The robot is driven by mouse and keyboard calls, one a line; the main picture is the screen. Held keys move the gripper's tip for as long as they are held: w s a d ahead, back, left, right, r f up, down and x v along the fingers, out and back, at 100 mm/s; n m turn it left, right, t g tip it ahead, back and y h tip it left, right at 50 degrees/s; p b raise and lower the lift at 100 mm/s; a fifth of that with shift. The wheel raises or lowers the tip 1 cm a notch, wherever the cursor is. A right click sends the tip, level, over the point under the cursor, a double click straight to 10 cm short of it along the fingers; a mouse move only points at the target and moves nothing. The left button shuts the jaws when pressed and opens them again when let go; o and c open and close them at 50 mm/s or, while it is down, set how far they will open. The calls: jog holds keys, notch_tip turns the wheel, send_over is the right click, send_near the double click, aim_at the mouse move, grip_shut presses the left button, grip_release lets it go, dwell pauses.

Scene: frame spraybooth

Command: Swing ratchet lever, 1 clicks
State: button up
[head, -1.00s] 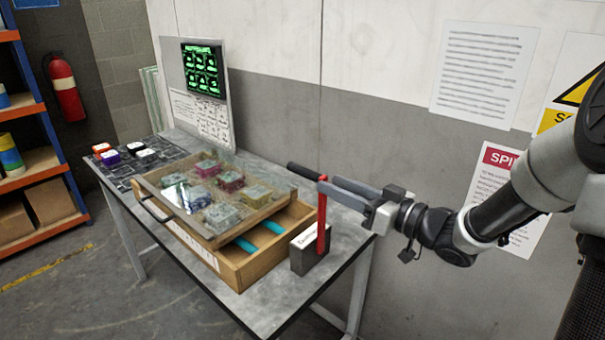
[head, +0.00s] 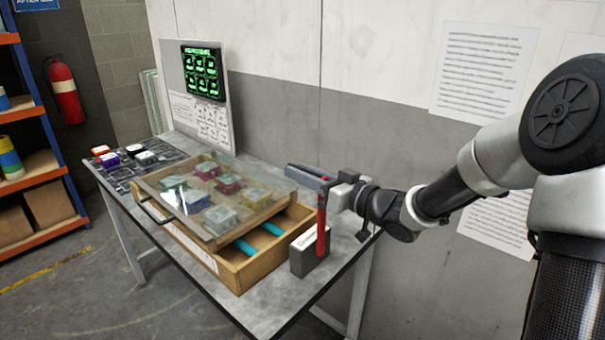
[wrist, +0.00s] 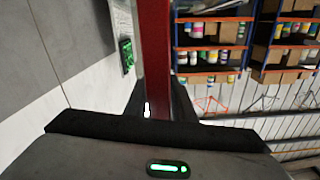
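The red ratchet lever (head: 321,236) stands roughly upright against a small dark box (head: 309,262) with a white label, at the near right part of the table. My gripper (head: 308,179) is at the lever's upper end, with its dark fingers level and reaching past it to the left. In the wrist view the red lever (wrist: 156,60) runs up between the two dark fingers, which lie close along both its sides. The gripper looks shut on it. The contact faces are hidden.
A wooden drawer case (head: 243,273) with a tilted clear-topped lid (head: 235,229) stands just left of the lever. Coloured blocks (head: 108,159) lie on a dark mat at the far end. A panel with a green display (head: 202,72) stands behind. The wall is close behind my arm.

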grip_shut()
jog(key=s+a+f+n+b, duration=0.1)
jog(key=s+a+n+b, duration=0.2)
jog(key=s+b, duration=0.1)
jog(key=shift+s+a+n, duration=0.3)
jog(key=shift+s+a, duration=0.1)
jog(key=shift+s, duration=0.05)
jog(key=shift+o, duration=2.2)
grip_release()
jog(key=p+v, duration=0.2)
jog(key=v, duration=1.5)
jog(key=shift+s+d, duration=0.2)
